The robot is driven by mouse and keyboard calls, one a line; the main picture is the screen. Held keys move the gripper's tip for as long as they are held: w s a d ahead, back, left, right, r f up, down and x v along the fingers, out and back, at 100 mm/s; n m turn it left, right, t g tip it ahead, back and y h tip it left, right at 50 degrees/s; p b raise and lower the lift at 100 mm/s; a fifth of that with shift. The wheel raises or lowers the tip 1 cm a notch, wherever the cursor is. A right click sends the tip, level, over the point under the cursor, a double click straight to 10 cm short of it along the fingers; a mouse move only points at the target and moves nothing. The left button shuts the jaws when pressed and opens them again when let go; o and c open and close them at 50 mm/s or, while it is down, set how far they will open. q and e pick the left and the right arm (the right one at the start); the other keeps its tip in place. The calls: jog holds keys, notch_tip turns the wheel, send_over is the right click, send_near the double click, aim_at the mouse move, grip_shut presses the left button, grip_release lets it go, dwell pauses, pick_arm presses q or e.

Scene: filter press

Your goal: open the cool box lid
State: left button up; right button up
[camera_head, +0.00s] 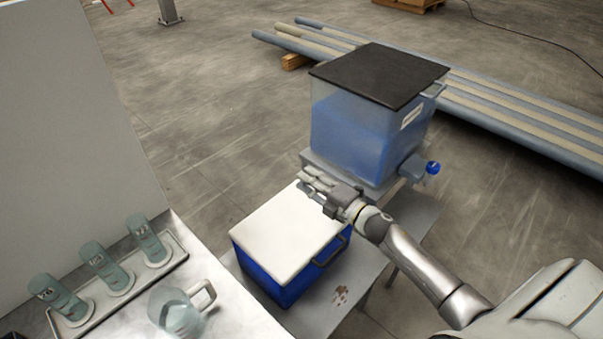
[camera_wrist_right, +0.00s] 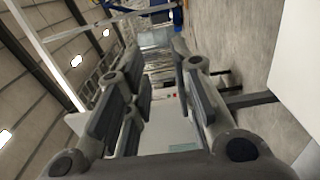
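The cool box (camera_head: 268,276) is blue and stands on a low grey bench. Its white lid (camera_head: 285,232) lies flat on top and looks closed. A dark handle (camera_head: 331,249) is on its right side. My right gripper (camera_head: 309,182) is at the lid's far corner, its fingers pointing left; I cannot tell whether it touches the lid. In the right wrist view the fingers of my right gripper (camera_wrist_right: 158,62) are spread apart with nothing held. A plain white surface at the right edge of that view may be the lid. My left gripper is not in view.
A clear tank of blue liquid (camera_head: 355,130) with a dark cover (camera_head: 380,75) and a blue-knobbed tap (camera_head: 432,167) stands close behind my right gripper. At left, a table holds a tray (camera_head: 84,318) of bottles and a glass jug (camera_head: 178,312). Long beams (camera_head: 520,120) lie on the floor.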

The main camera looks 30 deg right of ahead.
jog(key=x, duration=0.2)
jog(key=shift+w+a, duration=0.15)
jog(key=shift+w, duration=0.15)
grip_shut()
jog(key=shift+c, duration=2.3)
grip_release()
jog(key=o, duration=0.5)
jog(key=shift+c, duration=0.2)
jog(key=shift+s, duration=0.1)
jog(key=v, duration=1.2)
